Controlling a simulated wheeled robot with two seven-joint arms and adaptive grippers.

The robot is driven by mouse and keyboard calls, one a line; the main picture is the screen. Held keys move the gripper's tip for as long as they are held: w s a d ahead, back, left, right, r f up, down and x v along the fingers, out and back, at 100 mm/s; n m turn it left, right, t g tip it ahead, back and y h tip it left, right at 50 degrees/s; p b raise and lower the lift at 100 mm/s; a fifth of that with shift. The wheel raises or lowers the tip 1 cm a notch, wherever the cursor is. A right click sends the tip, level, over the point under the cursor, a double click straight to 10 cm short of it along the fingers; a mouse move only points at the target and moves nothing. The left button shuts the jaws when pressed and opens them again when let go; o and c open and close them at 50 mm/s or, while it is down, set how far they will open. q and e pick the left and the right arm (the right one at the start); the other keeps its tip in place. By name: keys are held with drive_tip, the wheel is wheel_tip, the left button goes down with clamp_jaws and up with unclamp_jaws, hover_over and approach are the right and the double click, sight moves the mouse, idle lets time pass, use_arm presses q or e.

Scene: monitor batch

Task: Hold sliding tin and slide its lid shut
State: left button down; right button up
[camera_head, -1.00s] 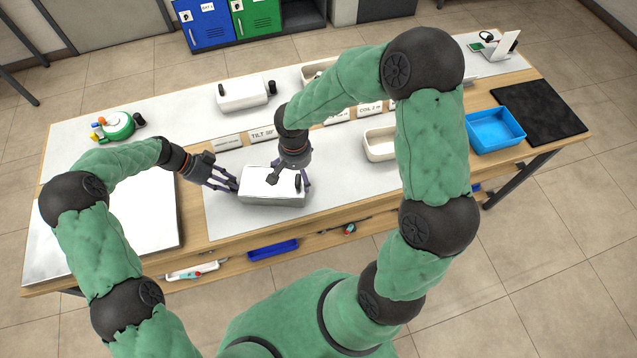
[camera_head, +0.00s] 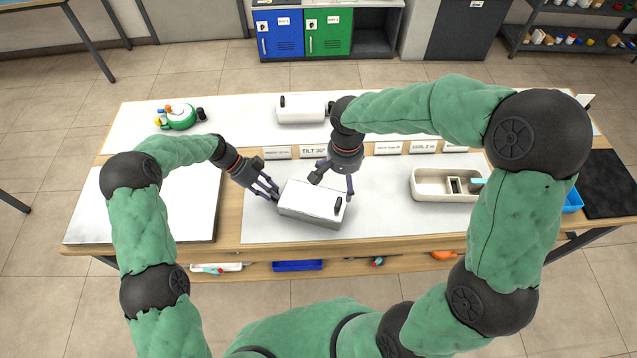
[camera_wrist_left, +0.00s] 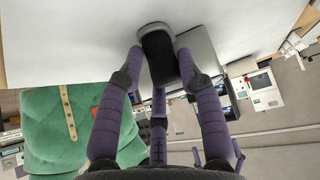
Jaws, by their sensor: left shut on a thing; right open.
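The sliding tin (camera_head: 310,217) is a pale grey box with a white lid (camera_head: 308,196) on top. It stands at an angle on the light mat. The lid appears to cover the top, and a small black knob (camera_head: 338,206) stands at its right end. My left gripper (camera_head: 272,192) is at the tin's left end. In the left wrist view its fingers are closed around a black rounded handle (camera_wrist_left: 159,57), with the tin's grey body (camera_wrist_left: 199,57) behind. My right gripper (camera_head: 334,181) is open above the lid's right part, behind the knob, holding nothing.
Another white tin (camera_head: 300,110) stands at the back. Label cards (camera_head: 315,152) stand in a row behind the mat. A pale tray (camera_head: 430,190) is to the right. A green round object (camera_head: 180,117) is at back left, and a raised white panel (camera_head: 150,215) lies left.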

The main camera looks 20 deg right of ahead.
use_arm(q)
drive_tip(key=shift+f, duration=0.1)
drive_tip(key=c, duration=0.7)
unclamp_jaws()
drive_tip(key=shift+c, duration=0.2)
drive_tip(key=v, duration=1.2)
